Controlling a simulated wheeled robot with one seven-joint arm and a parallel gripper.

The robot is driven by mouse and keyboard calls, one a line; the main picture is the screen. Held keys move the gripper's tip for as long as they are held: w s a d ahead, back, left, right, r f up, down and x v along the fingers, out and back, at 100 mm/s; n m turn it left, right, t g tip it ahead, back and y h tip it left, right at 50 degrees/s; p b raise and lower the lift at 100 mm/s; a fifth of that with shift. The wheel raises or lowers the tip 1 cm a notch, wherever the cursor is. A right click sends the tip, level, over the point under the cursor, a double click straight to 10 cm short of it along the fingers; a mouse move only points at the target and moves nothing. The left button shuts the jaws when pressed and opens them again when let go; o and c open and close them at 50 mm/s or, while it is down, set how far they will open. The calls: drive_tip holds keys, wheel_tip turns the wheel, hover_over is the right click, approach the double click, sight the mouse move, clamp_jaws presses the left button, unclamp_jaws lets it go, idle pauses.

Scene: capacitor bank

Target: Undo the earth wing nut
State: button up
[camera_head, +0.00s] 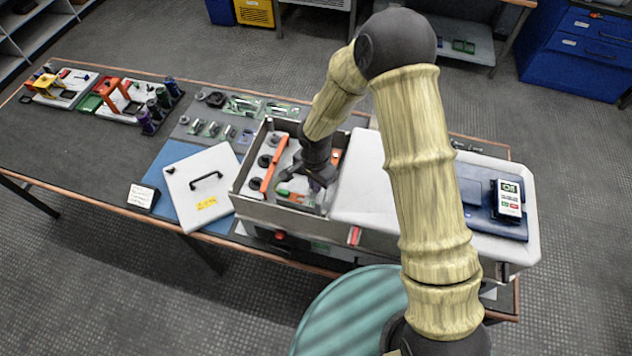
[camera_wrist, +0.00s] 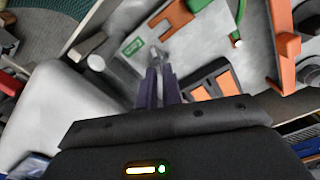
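A small silvery piece that looks like the earth wing nut (camera_wrist: 158,54) shows in the wrist view, on the pale grey panel beside a green label (camera_wrist: 132,46). My gripper (camera_wrist: 158,72) has its two purple fingers close together, with their tips at the silvery piece. The frames do not show whether the fingers close on it or stand just around it. In the head view my gripper (camera_head: 318,180) reaches down into the open metal box (camera_head: 250,202). My arm and gripper hide the nut there.
An orange bar (camera_head: 274,164) crosses the left part of the box; it also shows in the wrist view (camera_wrist: 280,40). A green cable (camera_wrist: 240,15) runs near the fingers. A white cover (camera_head: 375,190) lies right of the opening. A white lid with a handle (camera_head: 200,190) lies left.

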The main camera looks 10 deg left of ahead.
drive_tip(key=shift+d, duration=0.2)
clamp_jaws()
drive_tip(key=shift+a, duration=0.15)
drive_tip(key=shift+a+n+b, duration=0.1)
drive_tip(key=shift+n+b, duration=0.2)
drive_tip(key=shift+n, duration=0.1)
drive_tip(key=n, duration=0.1)
drive_tip(key=n+b, duration=0.1)
drive_tip(key=n, duration=0.1)
drive_tip(key=n+b, duration=0.1)
drive_tip(key=n, duration=0.1)
drive_tip(key=shift+w+a, duration=0.15)
drive_tip(key=shift+a, duration=0.15)
drive_tip(key=n+b, duration=0.1)
drive_tip(key=n, duration=0.3)
drive_tip(key=shift+s+a+n+b, duration=0.2)
drive_tip(key=shift+a+n+b, duration=0.2)
drive_tip(key=n, duration=0.5)
drive_tip(key=shift+s+a+f+b, duration=0.1)
drive_tip(key=shift+s+a+b, duration=0.1)
drive_tip(key=shift+s+b, duration=0.15)
drive_tip(key=n, duration=0.6)
drive_tip(key=shift+s+a, duration=0.15)
drive_tip(key=shift+s, duration=0.2)
drive_tip(key=shift+n, duration=0.3)
